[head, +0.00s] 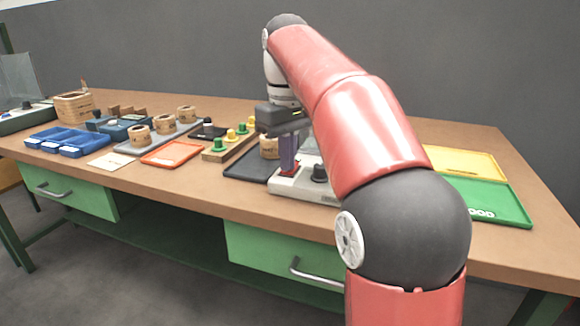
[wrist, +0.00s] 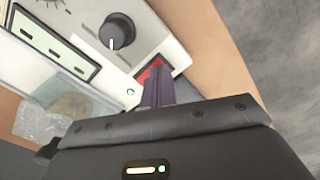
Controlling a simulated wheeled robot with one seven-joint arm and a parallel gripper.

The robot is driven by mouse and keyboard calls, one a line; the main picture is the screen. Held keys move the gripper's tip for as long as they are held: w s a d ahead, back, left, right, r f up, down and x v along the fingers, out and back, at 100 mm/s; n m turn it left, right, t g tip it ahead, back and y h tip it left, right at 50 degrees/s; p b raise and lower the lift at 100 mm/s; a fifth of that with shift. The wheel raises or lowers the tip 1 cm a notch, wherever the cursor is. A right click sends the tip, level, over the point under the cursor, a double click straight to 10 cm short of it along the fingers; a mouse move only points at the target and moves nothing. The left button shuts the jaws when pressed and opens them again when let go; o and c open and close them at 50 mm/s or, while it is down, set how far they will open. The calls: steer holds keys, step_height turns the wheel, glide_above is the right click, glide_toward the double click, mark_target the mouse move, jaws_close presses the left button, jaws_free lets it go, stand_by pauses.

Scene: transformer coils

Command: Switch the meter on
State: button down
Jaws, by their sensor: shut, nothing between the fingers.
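The meter (head: 309,187) is a light grey box near the front edge of the bench, partly hidden behind my arm. In the wrist view its panel (wrist: 77,14) shows a dark round knob (wrist: 117,31) with a white mark. A red rocker switch (wrist: 150,71) sits in a dark frame on the panel near the corner. My gripper (wrist: 152,75) is shut and empty, pointing down with its fingertips over the red switch and covering part of it. In the head view my gripper (head: 288,172) stands at the meter's left end. I cannot tell whether the fingertips touch the switch or which way it is set.
A dark tray with a wooden coil (head: 269,147) lies left of the meter. Further left are a rack of green and yellow pegs (head: 230,143), an orange tray (head: 172,153) and blue bins (head: 67,140). Yellow (head: 465,162) and green (head: 491,202) trays lie right of my arm.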

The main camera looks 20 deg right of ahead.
steer(key=shift+r, duration=0.1)
step_height(320, 180, up, 2)
steer(key=p, duration=0.3)
steer(key=shift+r, duration=0.25)
steer(key=shift+r+p, duration=0.5)
steer(key=shift+r, duration=1.6)
